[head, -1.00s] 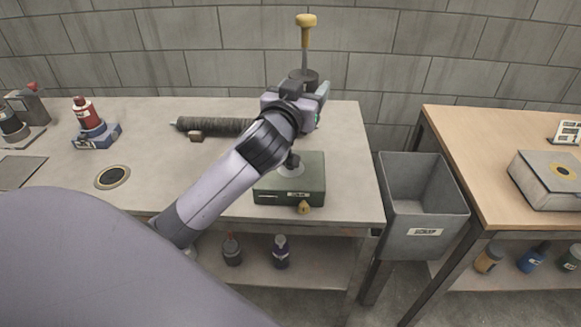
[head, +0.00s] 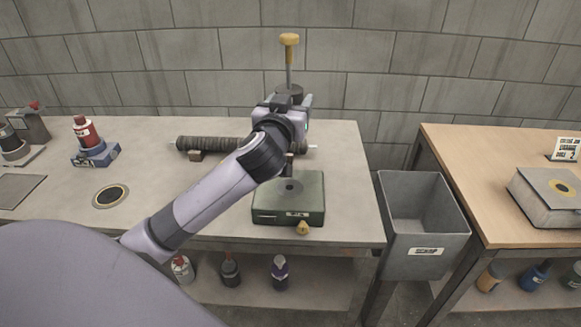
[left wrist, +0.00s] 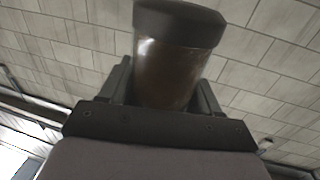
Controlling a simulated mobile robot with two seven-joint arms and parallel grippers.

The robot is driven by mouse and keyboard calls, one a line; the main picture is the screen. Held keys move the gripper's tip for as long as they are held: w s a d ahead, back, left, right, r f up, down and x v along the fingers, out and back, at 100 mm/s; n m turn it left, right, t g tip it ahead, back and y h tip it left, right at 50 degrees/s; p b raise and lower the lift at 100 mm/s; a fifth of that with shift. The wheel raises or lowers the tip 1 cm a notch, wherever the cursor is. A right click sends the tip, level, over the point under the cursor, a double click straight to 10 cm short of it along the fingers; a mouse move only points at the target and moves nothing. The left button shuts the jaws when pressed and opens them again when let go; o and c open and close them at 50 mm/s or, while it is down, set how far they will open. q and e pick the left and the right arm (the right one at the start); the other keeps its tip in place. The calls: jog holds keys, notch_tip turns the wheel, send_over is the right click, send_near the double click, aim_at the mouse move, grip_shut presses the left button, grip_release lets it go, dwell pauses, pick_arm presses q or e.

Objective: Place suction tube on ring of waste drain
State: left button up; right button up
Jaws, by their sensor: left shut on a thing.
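My left gripper (head: 284,112) is shut on the suction tube, an upright tool with a yellow top (head: 289,39), a thin metal shaft and a dark collar. The left wrist view shows a brown cylinder with a dark cap (left wrist: 178,65) between the fingers. The tool's lower end is just above the green box (head: 270,205), which has a dark round spot on top; I cannot tell if they touch. The waste drain (head: 111,196), a dark disc with a yellowish ring, lies flat in the bench at left, clear of the gripper. My right gripper is out of view.
A dark ribbed roll (head: 225,144) lies behind my forearm. A red bottle on a blue stand (head: 95,155) is behind the drain. A grey scrap bin (head: 424,235) hangs at the bench's right end. The bench around the drain is clear.

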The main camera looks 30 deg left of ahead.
pick_arm(q)
jog(key=shift+f+b, duration=0.8)
jog(key=shift+f, duration=6.4)
jog(key=shift+f, duration=0.1)
jog(key=shift+f+b, duration=0.1)
jog(key=shift+b, duration=0.2)
jog(key=o, duration=1.3)
jog(key=shift+c, duration=0.2)
